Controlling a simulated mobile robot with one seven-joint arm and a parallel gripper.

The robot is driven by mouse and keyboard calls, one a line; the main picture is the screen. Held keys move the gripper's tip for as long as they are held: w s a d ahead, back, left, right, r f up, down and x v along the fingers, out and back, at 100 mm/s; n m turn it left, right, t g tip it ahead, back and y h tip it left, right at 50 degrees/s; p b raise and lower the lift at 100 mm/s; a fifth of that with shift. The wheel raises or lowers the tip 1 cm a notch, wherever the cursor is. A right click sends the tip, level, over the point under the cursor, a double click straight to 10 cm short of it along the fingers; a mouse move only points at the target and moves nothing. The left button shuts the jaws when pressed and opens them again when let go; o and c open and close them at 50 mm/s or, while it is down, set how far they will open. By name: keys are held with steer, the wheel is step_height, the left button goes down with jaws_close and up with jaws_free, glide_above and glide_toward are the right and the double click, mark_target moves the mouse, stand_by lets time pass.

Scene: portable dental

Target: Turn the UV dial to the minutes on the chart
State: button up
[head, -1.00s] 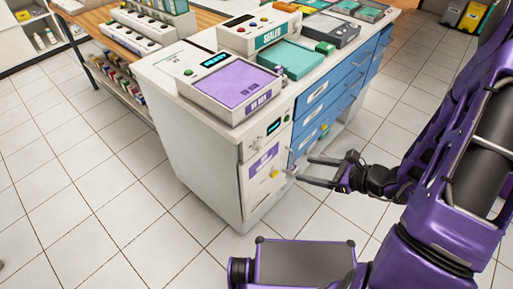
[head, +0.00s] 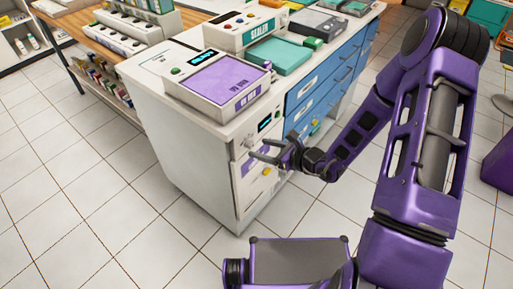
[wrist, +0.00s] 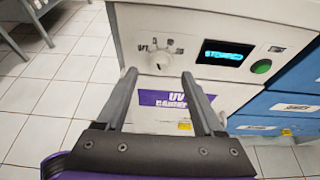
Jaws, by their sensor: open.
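The UV dial (wrist: 158,58) is a small white knob with tick marks around it on the white UV cabinet front (wrist: 140,20). Its lower part points down in the wrist view. My gripper (wrist: 159,75) is open, its two fingers reaching toward the panel just below the dial, one on each side of it in the picture. Whether they touch the panel I cannot tell. In the head view my gripper (head: 256,148) is close to the cabinet front and covers part of it. A dark display (wrist: 222,54) seems to read STOPPED. I cannot make out a chart.
A green button (wrist: 261,66) is right of the display. A purple label (wrist: 178,103) and yellow tag (wrist: 184,126) are below. Blue drawers (head: 310,98) with handles adjoin on the right. A purple-topped device (head: 222,83) stands on the counter. Tiled floor in front is clear.

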mark_target(250, 144)
steer(key=shift+x, duration=1.45)
steer(key=shift+c, duration=0.2)
jaws_close()
